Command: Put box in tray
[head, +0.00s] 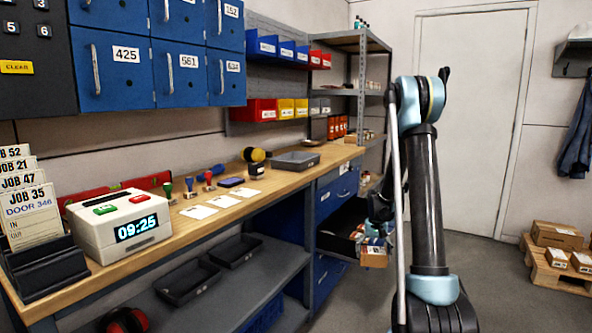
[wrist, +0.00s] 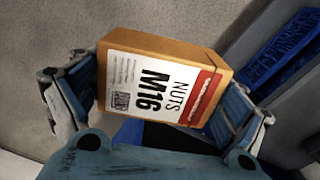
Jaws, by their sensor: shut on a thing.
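My gripper (wrist: 155,105) is shut on an orange-brown box (wrist: 205,62) in the wrist view, with a finger on each side of it. The box has a white and red label reading "NUTS M16" and looks tilted in the picture. In the head view my gripper is low beside the open drawer, partly hidden by my arm; I cannot tell which small box there is the held one. A grey tray (head: 296,161) lies on the wooden bench towards its far end, apart from the gripper. No contents show in it.
An open drawer (head: 336,244) with small boxes juts out below the bench (head: 262,187). Two dark trays (head: 187,283) sit on the lower shelf. A yellow and black tool (head: 256,156) and stamps stand near the grey tray. A pallet (head: 556,276) with cartons is at the right.

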